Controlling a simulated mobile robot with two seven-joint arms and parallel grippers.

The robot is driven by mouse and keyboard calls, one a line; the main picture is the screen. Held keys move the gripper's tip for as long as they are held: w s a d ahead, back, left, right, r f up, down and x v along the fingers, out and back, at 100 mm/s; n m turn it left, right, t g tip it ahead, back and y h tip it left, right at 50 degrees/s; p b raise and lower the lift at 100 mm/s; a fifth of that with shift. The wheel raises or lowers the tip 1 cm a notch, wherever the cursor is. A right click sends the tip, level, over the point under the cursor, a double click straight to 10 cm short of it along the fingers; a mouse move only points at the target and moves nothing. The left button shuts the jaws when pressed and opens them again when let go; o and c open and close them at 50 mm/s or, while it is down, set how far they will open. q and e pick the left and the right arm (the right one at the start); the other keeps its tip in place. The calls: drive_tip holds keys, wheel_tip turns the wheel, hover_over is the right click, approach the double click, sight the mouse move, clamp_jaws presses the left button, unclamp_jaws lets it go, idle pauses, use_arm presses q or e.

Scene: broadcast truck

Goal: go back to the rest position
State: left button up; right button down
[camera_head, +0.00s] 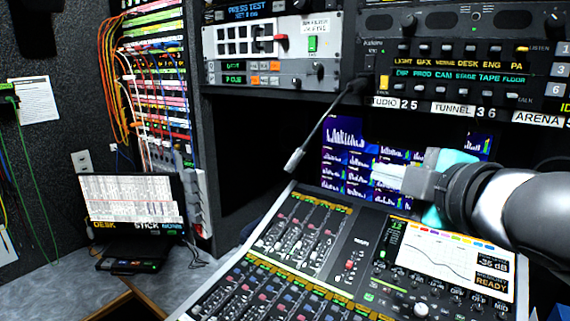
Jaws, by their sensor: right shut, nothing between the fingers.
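My right arm comes in from the right edge. Its gripper (388,178) is shut and empty, pointing left in front of the lit screen (343,140) and above the back of the mixing console (350,262). A cyan patch (455,157) shows behind the gripper; I cannot tell what it belongs to. My left gripper is not in view.
A thin gooseneck stalk (325,122) hangs from the upper panel (450,68), left of my gripper. A button panel (270,48) sits in the rack. A small monitor (132,200) stands on the left desk, near a cable patch bay (155,80).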

drive_tip(key=s+a+f+m+g+h, duration=0.15)
drive_tip(key=f+m, duration=0.25)
drive_tip(key=f, duration=0.7)
drive_tip(key=s+f+m+g, duration=0.3)
drive_tip(key=f+m, duration=0.1)
drive_tip(key=f, duration=0.7)
drive_tip(key=s+d+f+m+g+h, duration=0.25)
drive_tip(key=s+f+m+g, duration=0.45)
drive_tip(key=s+f, duration=1.15)
wheel_tip(320, 180, down, 26)
drive_tip(key=s+b, duration=0.2)
drive_tip(key=b, duration=0.3)
use_arm(q)
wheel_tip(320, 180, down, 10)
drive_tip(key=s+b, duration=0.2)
drive_tip(key=b, duration=0.3)
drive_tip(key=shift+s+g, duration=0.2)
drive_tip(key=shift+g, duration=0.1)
use_arm(e)
drive_tip(key=s+d+f+g, duration=0.1)
drive_tip(key=s+f, duration=0.7)
drive_tip(key=f, duration=0.2)
drive_tip(key=s+d+f+g, duration=0.1)
drive_tip(key=s+d+f, duration=0.1)
drive_tip(key=s+f, duration=0.6)
drive_tip(key=shift+d+f, duration=0.25)
drive_tip(key=shift+f, duration=0.65)
